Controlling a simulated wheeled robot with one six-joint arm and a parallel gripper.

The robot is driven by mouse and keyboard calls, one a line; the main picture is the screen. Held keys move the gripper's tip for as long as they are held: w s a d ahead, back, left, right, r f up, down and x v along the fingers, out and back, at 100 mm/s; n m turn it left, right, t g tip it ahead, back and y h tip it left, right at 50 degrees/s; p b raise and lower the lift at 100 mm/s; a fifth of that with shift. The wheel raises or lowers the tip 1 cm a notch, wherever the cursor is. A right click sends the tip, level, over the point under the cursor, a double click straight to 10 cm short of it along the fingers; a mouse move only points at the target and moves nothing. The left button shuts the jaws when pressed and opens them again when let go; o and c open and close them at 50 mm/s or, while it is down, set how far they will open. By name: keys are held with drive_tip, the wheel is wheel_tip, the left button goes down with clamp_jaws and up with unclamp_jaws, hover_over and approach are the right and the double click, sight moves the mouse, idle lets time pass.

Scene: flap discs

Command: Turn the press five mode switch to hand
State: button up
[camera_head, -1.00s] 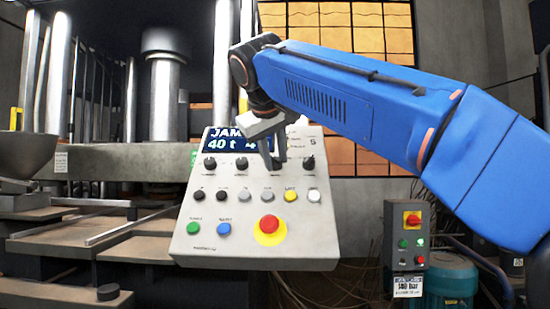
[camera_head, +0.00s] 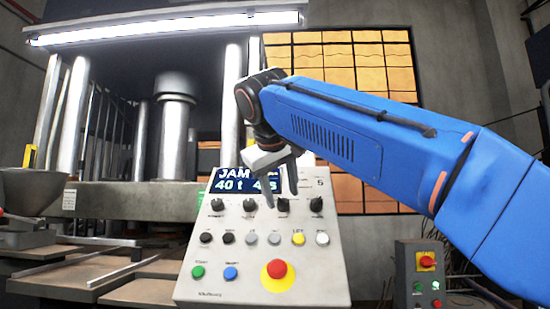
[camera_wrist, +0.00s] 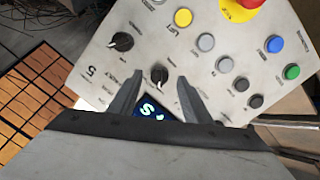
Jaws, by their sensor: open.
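The sloped grey control panel (camera_head: 263,250) carries the number 5 at its upper right and a lit display (camera_head: 247,181) reading JAM and 40 t. Several black rotary knobs sit in a row below the display, including the rightmost knob (camera_head: 316,204) and the one left of it (camera_head: 283,205). I cannot read their labels well enough to tell which is the mode switch. My gripper (camera_head: 272,198) is open and empty in front of this row. In the wrist view, its fingers (camera_wrist: 160,80) spread either side of one knob (camera_wrist: 158,74), with the end knob (camera_wrist: 122,41) outside them. Contact cannot be told.
Below the knobs are several round buttons and a red emergency stop (camera_head: 277,269) on a yellow disc. The press (camera_head: 130,208) stands left and behind. A small grey box (camera_head: 424,262) with a red-yellow switch stands at the lower right.

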drive_tip(key=v, duration=1.4)
drive_tip(key=shift+s+r, duration=0.3)
drive_tip(key=d+f+g, duration=0.3)
drive_tip(key=d+f, duration=1.8)
drive_tip(key=f, duration=0.4)
drive_tip(key=s+d+f+m, duration=0.2)
drive_tip(key=s+f, duration=0.4)
drive_tip(key=f, duration=0.6)
drive_tip(key=s+d+f+m+g+y, duration=0.1)
drive_tip(key=s+d+f, duration=0.4)
drive_tip(key=f, duration=0.8)
drive_tip(key=s+d+f+m, duration=0.3)
drive_tip(key=s+f, duration=0.4)
drive_tip(key=f, duration=0.5)
drive_tip(key=shift+d+f+g+y, duration=0.3)
drive_tip(key=shift+d+f+g, duration=0.05)
drive_tip(key=shift+f+g, duration=0.05)
